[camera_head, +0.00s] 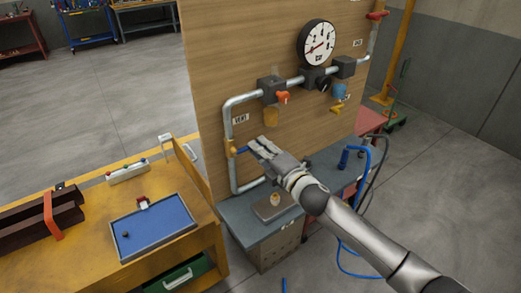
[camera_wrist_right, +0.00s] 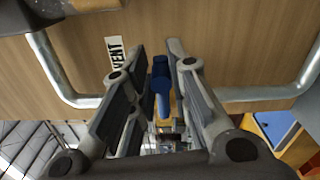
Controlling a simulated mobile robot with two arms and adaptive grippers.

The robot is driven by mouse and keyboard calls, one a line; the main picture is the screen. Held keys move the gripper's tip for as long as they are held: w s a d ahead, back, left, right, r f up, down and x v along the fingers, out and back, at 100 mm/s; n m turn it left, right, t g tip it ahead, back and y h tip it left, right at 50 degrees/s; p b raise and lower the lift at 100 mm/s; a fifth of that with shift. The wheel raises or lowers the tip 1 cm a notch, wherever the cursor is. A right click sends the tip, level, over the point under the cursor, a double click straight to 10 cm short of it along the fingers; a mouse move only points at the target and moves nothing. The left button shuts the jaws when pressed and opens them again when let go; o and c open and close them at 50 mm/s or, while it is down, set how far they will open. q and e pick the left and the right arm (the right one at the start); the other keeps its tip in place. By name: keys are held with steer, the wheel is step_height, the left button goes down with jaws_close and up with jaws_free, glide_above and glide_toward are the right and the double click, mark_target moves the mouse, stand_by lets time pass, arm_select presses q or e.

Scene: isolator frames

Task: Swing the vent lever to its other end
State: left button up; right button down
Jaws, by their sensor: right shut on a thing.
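The vent lever has a blue handle (camera_head: 242,150) and sits at a brass-coloured valve (camera_head: 230,147) on the left vertical pipe, below the VENT label (camera_head: 240,119). The handle points right from the valve, roughly level. My right gripper (camera_head: 257,147) reaches in from the lower right and is shut on the handle. In the right wrist view the blue handle (camera_wrist_right: 161,80) lies between the two fingers (camera_wrist_right: 163,85), and the VENT label (camera_wrist_right: 117,58) is at the upper left. The fingers hide part of the lever in the head view. My left gripper is not in view.
The wooden panel (camera_head: 215,70) carries pipes, a round gauge (camera_head: 317,44), a red-orange handle (camera_head: 283,97) and a yellow one (camera_head: 337,108). Below is a grey bench (camera_head: 240,211) with a small plate (camera_head: 274,207). A blue hose (camera_head: 365,190) hangs right; a blue-lined tray (camera_head: 155,225) lies left.

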steer(key=shift+s+f+n, duration=0.15)
steer(key=shift+f+n, duration=0.25)
steer(key=c, duration=1.4)
jaws_free()
steer(key=shift+c, duration=0.2)
steer(key=shift+r, duration=0.2)
steer(key=shift+r, duration=0.1)
steer(key=v, duration=1.1)
steer(key=shift+s+d, duration=0.2)
steer(key=shift+s, duration=0.1)
